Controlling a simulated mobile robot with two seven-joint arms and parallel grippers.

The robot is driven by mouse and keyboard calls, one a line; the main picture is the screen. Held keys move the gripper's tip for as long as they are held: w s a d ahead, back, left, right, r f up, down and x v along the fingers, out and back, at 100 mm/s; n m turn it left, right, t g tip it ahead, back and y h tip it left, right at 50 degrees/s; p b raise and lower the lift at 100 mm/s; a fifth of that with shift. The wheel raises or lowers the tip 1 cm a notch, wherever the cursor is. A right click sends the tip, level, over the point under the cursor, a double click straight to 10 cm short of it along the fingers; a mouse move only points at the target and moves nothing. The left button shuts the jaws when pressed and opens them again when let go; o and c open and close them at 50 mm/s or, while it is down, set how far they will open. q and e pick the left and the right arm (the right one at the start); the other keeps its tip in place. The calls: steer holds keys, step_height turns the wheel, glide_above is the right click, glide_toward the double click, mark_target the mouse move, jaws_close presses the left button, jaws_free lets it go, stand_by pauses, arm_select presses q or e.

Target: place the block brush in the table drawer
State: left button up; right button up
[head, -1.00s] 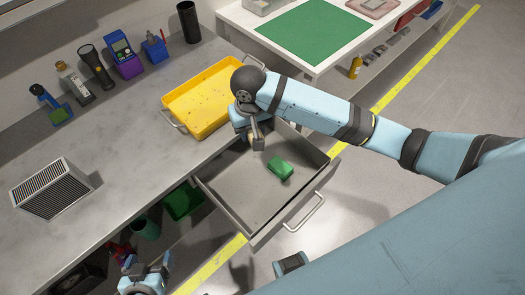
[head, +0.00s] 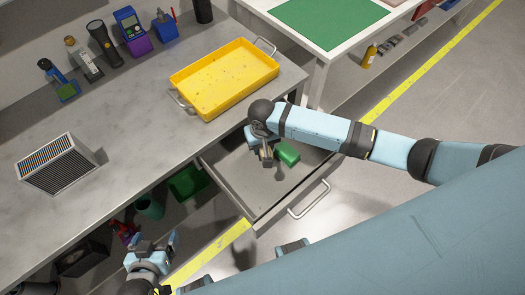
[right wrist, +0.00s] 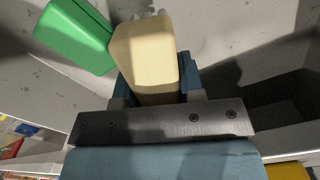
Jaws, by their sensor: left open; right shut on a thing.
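Whether the brush touches the drawer floor I cannot tell. The grey drawer is pulled out from under the worktop, with its handle (head: 310,199) at the front. My left gripper (head: 155,243) is open and empty at the bottom left, away from the drawer.
A green block (head: 287,152) lies in the drawer close beside my right gripper; it also shows in the right wrist view (right wrist: 76,36). A yellow tray (head: 188,99) stands on the worktop behind the drawer. The drawer's front left floor is clear.

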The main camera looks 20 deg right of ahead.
mark_target(263, 152)
steer(key=shift+f, duration=1.9)
steer(key=shift+f, duration=0.1)
steer(key=o, duration=0.7)
step_height(263, 152, up, 12)
steer(key=shift+r+p, duration=0.1)
steer(key=shift+p, duration=0.25)
